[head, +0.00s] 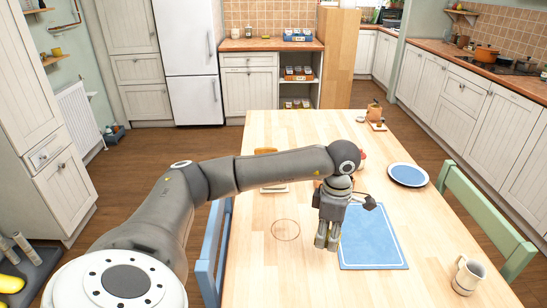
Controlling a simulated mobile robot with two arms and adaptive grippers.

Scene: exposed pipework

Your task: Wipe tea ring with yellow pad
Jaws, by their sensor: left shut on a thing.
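The tea ring (285,230) is a thin brown circle on the light wooden table (255,285), left of the blue placemat. My left gripper (327,246) points down over the table, to the right of the ring, at the left edge of the placemat. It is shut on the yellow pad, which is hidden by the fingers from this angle. I cannot tell whether the pad touches the table. My right gripper is not in view.
A blue placemat (373,240) lies to the right, with a blue plate (408,174) behind it and a cream mug (467,276) at front right. A blue chair (212,255) and a green chair (487,215) flank the table. The table around the ring is clear.

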